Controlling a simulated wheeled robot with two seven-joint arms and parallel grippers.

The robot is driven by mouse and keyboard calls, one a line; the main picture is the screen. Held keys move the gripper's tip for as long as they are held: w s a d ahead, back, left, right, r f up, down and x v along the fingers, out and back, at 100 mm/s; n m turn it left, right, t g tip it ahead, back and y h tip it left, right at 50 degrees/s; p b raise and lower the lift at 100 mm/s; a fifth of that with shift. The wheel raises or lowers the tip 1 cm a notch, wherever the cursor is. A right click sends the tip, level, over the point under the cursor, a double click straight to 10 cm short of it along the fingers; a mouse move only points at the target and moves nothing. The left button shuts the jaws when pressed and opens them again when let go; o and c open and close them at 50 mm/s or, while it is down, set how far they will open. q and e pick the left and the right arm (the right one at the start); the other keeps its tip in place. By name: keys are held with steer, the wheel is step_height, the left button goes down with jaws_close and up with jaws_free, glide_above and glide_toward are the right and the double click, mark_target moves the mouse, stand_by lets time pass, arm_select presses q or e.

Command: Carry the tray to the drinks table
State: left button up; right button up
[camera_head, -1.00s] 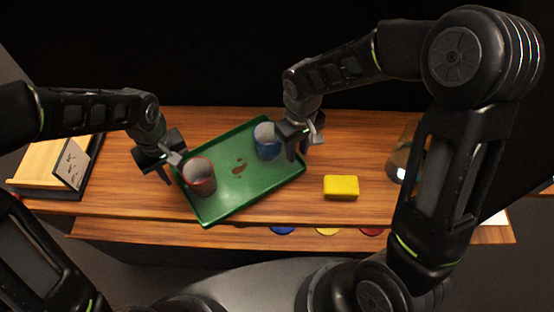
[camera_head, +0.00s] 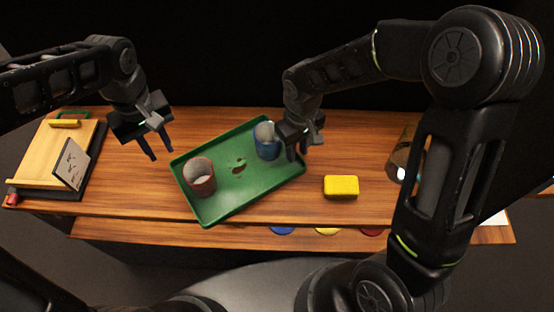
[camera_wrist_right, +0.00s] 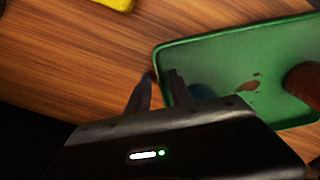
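The green tray (camera_head: 222,212) lies at a slant on the wooden table. A red-brown cup (camera_head: 200,184) stands near its left end and a blue cup (camera_head: 266,150) near its far right corner. My left gripper (camera_head: 157,148) is open and empty, left of the tray and apart from it. My right gripper (camera_head: 297,148) is at the tray's right edge beside the blue cup. In the right wrist view, the right gripper's fingers (camera_wrist_right: 158,85) stand apart on either side of the tray's rim (camera_wrist_right: 158,62); a firm hold does not show. I cannot tell which surface is the drinks table.
A brown spill (camera_head: 239,166) marks the tray's floor. A yellow block (camera_head: 341,186) lies right of the tray. A wooden board with a small card (camera_head: 72,165) stands at the far left. Blue, yellow and red discs (camera_head: 327,231) show on a lower front ledge. A glassy vessel (camera_head: 405,160) is partly hidden by my right arm.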

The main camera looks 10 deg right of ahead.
step_height(320, 180, up, 12)
stand_by(0.6)
stand_by(0.5)
